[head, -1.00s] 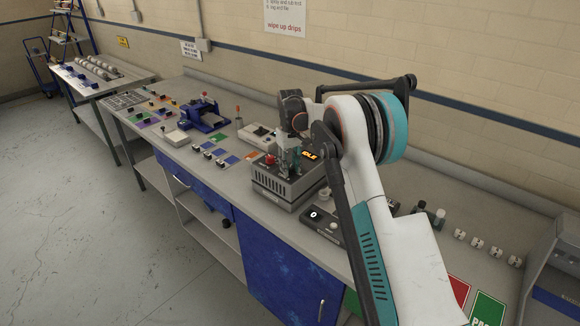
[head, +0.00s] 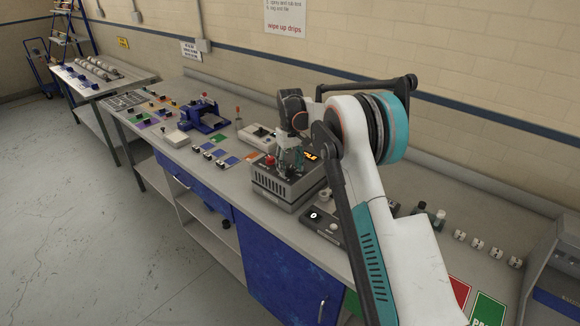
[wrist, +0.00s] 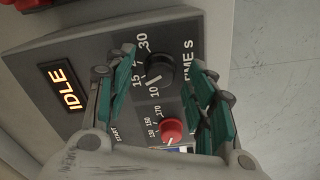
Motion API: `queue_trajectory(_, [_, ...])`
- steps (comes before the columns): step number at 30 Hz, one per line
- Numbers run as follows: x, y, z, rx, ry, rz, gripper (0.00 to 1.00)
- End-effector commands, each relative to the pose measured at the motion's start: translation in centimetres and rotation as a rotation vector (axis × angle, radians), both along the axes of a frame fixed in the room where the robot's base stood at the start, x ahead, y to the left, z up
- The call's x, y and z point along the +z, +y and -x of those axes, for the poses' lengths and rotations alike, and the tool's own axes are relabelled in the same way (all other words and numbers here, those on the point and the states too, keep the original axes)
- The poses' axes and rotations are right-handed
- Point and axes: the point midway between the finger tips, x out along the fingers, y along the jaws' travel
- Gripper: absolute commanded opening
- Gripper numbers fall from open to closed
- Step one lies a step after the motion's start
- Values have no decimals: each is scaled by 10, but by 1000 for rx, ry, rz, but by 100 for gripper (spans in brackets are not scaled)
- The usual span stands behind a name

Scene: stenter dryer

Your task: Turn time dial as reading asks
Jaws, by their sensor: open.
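The stenter dryer (head: 284,184) is a grey box on the bench, with a lit orange display that reads IDLE in the wrist view (wrist: 64,88). The time dial (wrist: 160,71) is a black knob beside the label TIME S, with 10, 15 and 30 legible around it. A red knob (wrist: 172,131) with a scale including 150 and 170 sits below it. My gripper (wrist: 163,72) is open, with its green-padded fingers on either side of the black dial. I cannot tell whether the pads touch it. In the head view my gripper (head: 291,158) is over the dryer's panel.
A small black box with a white round face (head: 315,216) stands right of the dryer. A blue fixture (head: 204,117) and several coloured mats lie to the left. A red card (head: 459,290) and a green card (head: 488,309) lie at the right.

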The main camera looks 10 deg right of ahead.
Motion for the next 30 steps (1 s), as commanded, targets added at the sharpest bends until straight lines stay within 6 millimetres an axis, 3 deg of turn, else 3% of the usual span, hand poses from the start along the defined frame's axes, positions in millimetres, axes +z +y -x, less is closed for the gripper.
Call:
queue_trajectory(16, [97, 0, 0, 0, 0, 0, 50])
queue_trajectory(21, [112, 0, 0, 0, 0, 0, 50])
queue_trajectory(30, [115, 0, 0, 0, 0, 0, 50])
